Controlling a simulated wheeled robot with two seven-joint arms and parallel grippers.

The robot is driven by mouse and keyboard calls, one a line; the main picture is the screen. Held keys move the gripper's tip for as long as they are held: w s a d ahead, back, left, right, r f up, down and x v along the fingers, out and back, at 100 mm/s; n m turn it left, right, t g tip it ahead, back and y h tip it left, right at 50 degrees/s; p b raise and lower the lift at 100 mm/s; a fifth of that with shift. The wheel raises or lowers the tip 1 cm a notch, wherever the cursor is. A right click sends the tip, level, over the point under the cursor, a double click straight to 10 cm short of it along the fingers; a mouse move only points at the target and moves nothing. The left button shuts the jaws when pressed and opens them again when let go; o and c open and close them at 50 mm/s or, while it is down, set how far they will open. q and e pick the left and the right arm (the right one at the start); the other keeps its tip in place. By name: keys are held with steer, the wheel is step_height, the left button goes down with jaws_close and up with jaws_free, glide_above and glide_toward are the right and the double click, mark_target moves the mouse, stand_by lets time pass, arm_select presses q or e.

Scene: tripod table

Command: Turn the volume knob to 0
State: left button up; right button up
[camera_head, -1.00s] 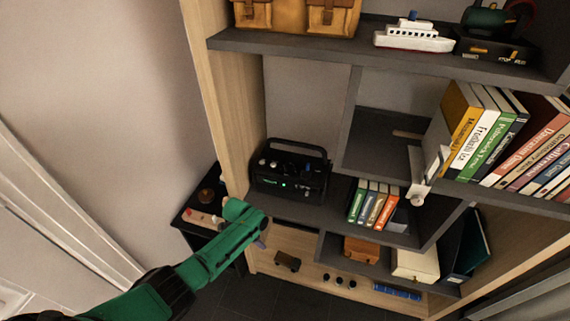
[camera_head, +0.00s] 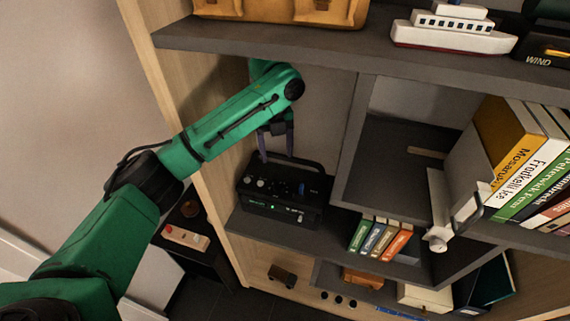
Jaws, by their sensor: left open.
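A black radio-like box (camera_head: 262,209) with a carry handle, several small knobs and a green light stands on a dark shelf at the left of the bookcase. The knobs (camera_head: 262,183) are small, and I cannot read which one is the volume knob or where it points. My left gripper (camera_head: 277,157) hangs down just above and behind the box's top, near its handle. Its fingers are apart and hold nothing. I cannot tell whether they touch the handle. My right gripper is out of view.
The upper shelf (camera_head: 290,45) with a brown bag and a toy ship (camera_head: 455,30) lies above my left arm. The wooden side panel (camera_head: 160,100) is close to the arm. Small books (camera_head: 378,238) stand to the right of the box.

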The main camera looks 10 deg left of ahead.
arm_select(q)
steer(key=p, duration=0.2)
glide_above(278, 184)
steer(key=s, duration=0.1)
step_height(278, 184, down, 6)
steer(key=shift+r, duration=0.1)
steer(key=f, duration=0.2)
steer(key=w+f, duration=0.1)
steer(key=f, duration=0.2)
steer(key=shift+f, duration=0.1)
steer(key=shift+s, duration=0.15)
jaws_close()
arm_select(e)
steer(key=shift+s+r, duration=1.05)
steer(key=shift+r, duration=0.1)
